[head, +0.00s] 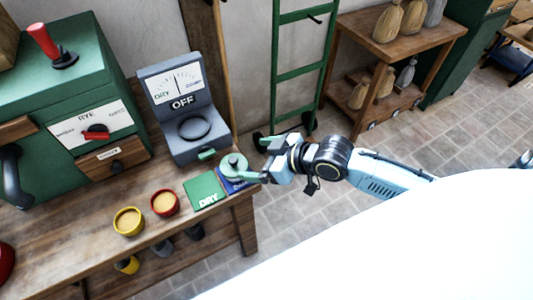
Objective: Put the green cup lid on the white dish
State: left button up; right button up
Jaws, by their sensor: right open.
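A round grey-green lidded piece with a small knob on top, which looks like the green cup lid (234,164), sits at the right end of the wooden bench, over a blue card (228,187). I cannot tell whether a cup is under it. My right gripper (255,160) is open, reaching in from the right beside this piece, with its fingers pointing left. The lower fingertip is close to the piece's edge; contact cannot be told. I cannot make out a white dish. My left gripper is not in view.
A grey tester (184,110) marked OFF stands behind the lid. A green DRY card (204,190), a red cup (165,203) and a yellow cup (128,222) are left of it on the bench (75,247). A green mill cabinet (60,80) stands left.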

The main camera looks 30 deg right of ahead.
jog(key=v, duration=0.2)
jog(key=shift+s+d+r, duration=0.15)
jog(key=shift+s+d, duration=0.05)
jog(key=shift+s, duration=0.05)
jog(key=d+f+m+h, duration=0.3)
jog(key=d+f, duration=0.3)
jog(key=f, duration=0.6)
jog(key=s+d+f+m+g+h, duration=0.1)
jog(key=s+d+f+h, duration=0.15)
jog(key=f, duration=0.55)
jog(key=s+d+f+g+h, duration=0.1)
jog(key=s+d+f, duration=0.25)
jog(key=f, duration=0.45)
jog(key=s+a+f+g, duration=0.2)
jog(key=s+f, duration=0.3)
jog(key=s, duration=0.4)
jog(key=s+a+f+g, duration=0.2)
jog(key=s+f, duration=0.3)
jog(key=s, duration=0.5)
jog(key=s+a+f+g, duration=0.2)
jog(key=s+f, duration=0.3)
jog(key=s, duration=0.5)
jog(key=shift+a+f+m, duration=0.25)
jog(key=shift+m, duration=0.15)
jog(key=shift+h, duration=0.25)
